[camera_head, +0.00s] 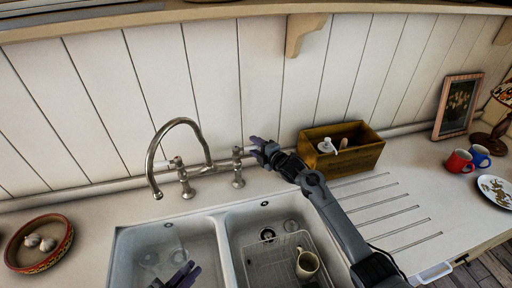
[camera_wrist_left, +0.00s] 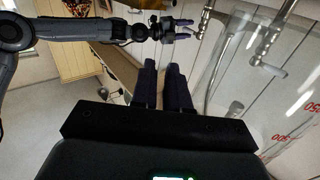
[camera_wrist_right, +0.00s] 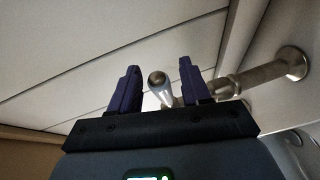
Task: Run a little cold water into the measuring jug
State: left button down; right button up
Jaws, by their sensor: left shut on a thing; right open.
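The clear measuring jug (camera_head: 163,256) shows faintly in the left basin, below the spout of the metal tap (camera_head: 181,125). Its red markings show at the right of the left wrist view (camera_wrist_left: 300,128). My left gripper (camera_head: 190,271) is shut beside it, apparently on its handle; the grip itself is hard to see. My right gripper (camera_head: 257,143) is open at the right tap handle (camera_head: 238,155). In the right wrist view, the handle's rounded metal end (camera_wrist_right: 157,79) lies between the spread fingers. No water stream is visible.
A wooden box (camera_head: 356,161) stands right of the tap, close to my right arm. A bowl of garlic (camera_head: 38,262) is at left. Red and blue mugs (camera_head: 460,162) stand far right.

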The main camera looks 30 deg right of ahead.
grip_shut()
jog(key=shift+s+a+h, duration=0.1)
jog(key=shift+s+h, duration=0.05)
jog(key=shift+h, duration=0.15)
jog(key=s+a+m+g+h, duration=0.5)
jog(key=a+m+g+h, duration=0.1)
jog(key=m+h, duration=0.7)
jog(key=shift+f+g+h, duration=0.25)
jog(key=shift+g+h, duration=0.55)
jog(key=shift+h, duration=0.4)
jog(key=shift+s+m, duration=0.1)
jog(key=shift+m, duration=0.2)
jog(key=shift+a, duration=0.1)
